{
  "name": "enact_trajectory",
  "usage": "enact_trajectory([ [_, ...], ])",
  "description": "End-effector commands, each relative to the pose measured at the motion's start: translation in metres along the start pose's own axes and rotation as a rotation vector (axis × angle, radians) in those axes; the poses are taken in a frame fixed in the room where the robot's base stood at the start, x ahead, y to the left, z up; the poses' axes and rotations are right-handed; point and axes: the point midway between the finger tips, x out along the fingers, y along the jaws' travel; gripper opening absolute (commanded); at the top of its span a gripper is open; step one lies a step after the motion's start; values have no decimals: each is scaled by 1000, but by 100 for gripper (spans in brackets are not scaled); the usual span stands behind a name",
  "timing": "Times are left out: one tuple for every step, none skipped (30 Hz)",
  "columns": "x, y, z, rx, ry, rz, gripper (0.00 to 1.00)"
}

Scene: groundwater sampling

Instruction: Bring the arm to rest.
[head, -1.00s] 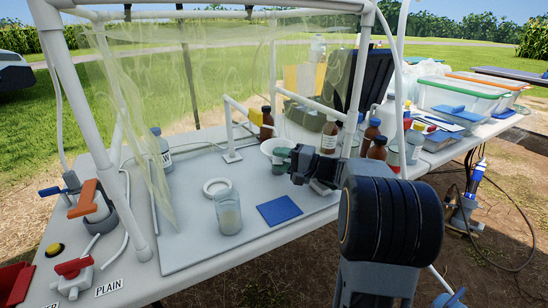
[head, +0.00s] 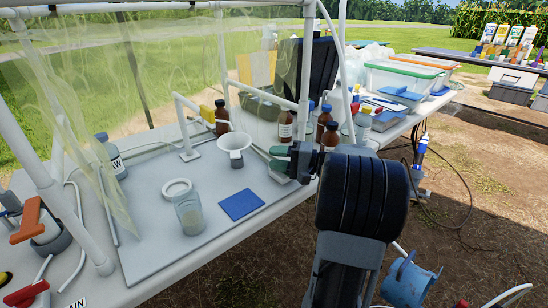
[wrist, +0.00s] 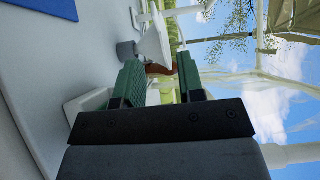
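My gripper (head: 275,158) hangs over the back right of the bench's grey work surface, just right of the white funnel (head: 235,145). In the wrist view my gripper (wrist: 160,75) shows two green fingers set apart, with nothing held between them. Beyond the gap I see part of the funnel (wrist: 152,45) and something brown. My dark arm covers the right front of the bench in the head view and hides what lies behind it.
A glass jar (head: 188,214), a white ring-shaped lid (head: 176,187) and a blue square (head: 241,204) sit on the work surface. Brown bottles (head: 285,127) stand close behind my gripper. White frame posts (head: 305,80) rise nearby. A blue container (head: 408,284) stands on the ground, right.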

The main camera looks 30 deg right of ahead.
Motion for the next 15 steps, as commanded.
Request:
enact_trajectory([
  [0, 0, 0, 0, 0, 0, 36],
  [0, 0, 0, 0, 0, 0, 36],
  [0, 0, 0, 0, 0, 0, 36],
  [0, 0, 0, 0, 0, 0, 36],
  [0, 0, 0, 0, 0, 0, 36],
  [0, 0, 0, 0, 0, 0, 36],
  [0, 0, 0, 0, 0, 0, 36],
  [0, 0, 0, 0, -1, 1, 36],
  [2, -2, 1, 1, -4, 5, 36],
  [3, -4, 3, 2, -9, 12, 36],
  [6, -6, 6, 4, -17, 23, 36],
  [11, -10, 11, 9, -34, 45, 36],
  [16, -14, 16, 13, -49, 67, 36],
  [21, -19, 23, 17, -68, 96, 36],
  [30, -25, 35, 24, -99, 144, 36],
])
